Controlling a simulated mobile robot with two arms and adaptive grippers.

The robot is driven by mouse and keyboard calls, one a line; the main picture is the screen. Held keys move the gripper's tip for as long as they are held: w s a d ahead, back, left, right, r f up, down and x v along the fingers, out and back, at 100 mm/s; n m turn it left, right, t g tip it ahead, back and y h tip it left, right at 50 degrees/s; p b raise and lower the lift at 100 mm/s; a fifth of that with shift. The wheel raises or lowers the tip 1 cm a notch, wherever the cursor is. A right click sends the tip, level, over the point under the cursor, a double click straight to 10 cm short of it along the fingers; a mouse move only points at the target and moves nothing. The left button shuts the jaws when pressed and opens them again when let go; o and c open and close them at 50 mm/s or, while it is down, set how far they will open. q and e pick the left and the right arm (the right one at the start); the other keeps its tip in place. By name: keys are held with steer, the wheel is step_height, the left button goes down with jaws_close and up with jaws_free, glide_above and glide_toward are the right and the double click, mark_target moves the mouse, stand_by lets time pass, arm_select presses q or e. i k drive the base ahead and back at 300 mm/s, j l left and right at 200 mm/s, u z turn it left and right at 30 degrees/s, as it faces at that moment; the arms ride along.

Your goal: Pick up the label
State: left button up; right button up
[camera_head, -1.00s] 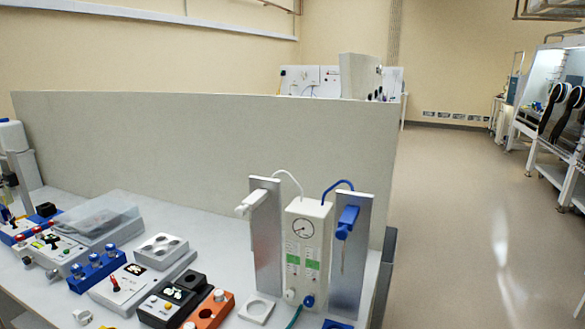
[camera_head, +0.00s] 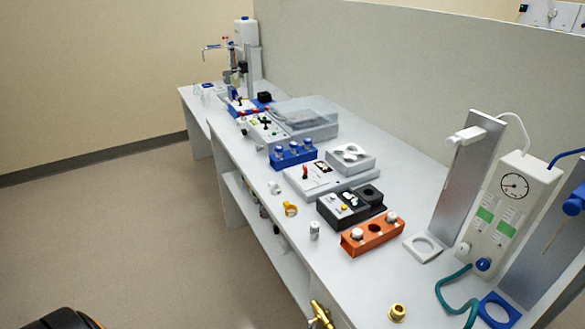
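I cannot make out a loose label for certain. Green and white label patches (camera_head: 485,214) show on the front of the pale gauge unit (camera_head: 513,205) at the right of the bench. A small white-capped vial (camera_head: 314,230) stands near the bench's front edge, and a yellow ring-shaped piece (camera_head: 290,208) lies behind it to the left. Neither of my grippers is in view.
The long white bench (camera_head: 390,258) runs from far left to near right, with a grey partition (camera_head: 370,85) behind. An orange block (camera_head: 373,234), a blue vial rack (camera_head: 293,154) and a brass fitting (camera_head: 397,312) occupy it. Floor (camera_head: 130,220) is open at left.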

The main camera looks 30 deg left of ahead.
mark_target(286, 205)
steer(key=u, duration=1.2)
